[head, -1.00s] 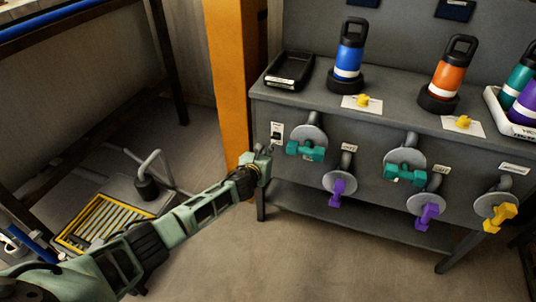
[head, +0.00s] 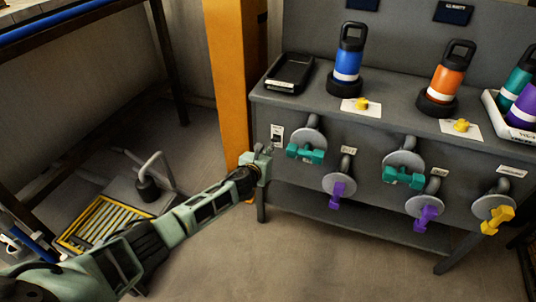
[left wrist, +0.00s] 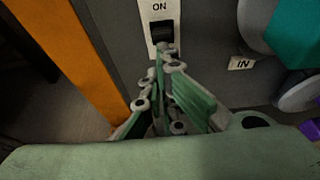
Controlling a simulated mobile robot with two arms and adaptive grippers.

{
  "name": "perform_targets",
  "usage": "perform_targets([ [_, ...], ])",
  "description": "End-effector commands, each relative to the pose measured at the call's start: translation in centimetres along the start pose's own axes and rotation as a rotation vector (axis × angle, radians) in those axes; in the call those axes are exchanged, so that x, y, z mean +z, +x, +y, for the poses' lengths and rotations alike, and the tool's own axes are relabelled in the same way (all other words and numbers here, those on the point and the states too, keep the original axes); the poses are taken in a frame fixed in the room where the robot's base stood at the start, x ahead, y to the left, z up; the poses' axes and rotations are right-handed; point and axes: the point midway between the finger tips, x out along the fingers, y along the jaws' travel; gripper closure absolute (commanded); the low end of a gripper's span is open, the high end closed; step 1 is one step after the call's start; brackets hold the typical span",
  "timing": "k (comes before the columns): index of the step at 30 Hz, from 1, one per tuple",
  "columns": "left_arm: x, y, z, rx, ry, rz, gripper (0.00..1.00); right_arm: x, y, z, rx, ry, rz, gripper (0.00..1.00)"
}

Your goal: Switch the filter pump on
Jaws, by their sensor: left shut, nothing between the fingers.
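The pump switch (head: 277,135) is a black rocker on a white plate on the grey bench's front, near its left end. In the left wrist view the rocker (left wrist: 163,31) sits below the word ON. My left gripper (head: 268,150) is shut and empty. Its fingertips (left wrist: 168,52) are just below the rocker, at its lower edge; I cannot tell whether they touch it. The lower part of the plate is hidden behind the fingers. My right gripper is not in view.
Teal-handled (head: 305,153) and purple-handled valves (head: 339,189) stick out to the right of the switch. An orange post (head: 232,80) stands close on the left. Bottles and a black tray (head: 289,73) stand on the bench top.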

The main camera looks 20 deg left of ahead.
Motion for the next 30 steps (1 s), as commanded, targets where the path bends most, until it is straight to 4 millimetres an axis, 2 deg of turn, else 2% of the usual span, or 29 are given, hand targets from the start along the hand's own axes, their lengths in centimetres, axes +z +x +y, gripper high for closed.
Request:
perform_targets([
  [7, 0.0, 0.0, 0.0, 0.000, 0.001, 0.000, 1.00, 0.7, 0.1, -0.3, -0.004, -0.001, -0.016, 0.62],
  [10, 0.0, -0.1, 0.0, 0.000, 0.001, 0.000, 1.00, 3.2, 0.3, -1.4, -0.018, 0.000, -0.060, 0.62],
  [17, 0.1, -1.2, 0.1, 0.000, 0.001, -0.003, 1.00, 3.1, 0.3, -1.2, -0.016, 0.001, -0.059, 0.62],
  [30, -0.1, -6.0, 0.1, 0.000, 0.002, 0.000, 1.00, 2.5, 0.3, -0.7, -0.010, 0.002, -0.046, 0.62],
])
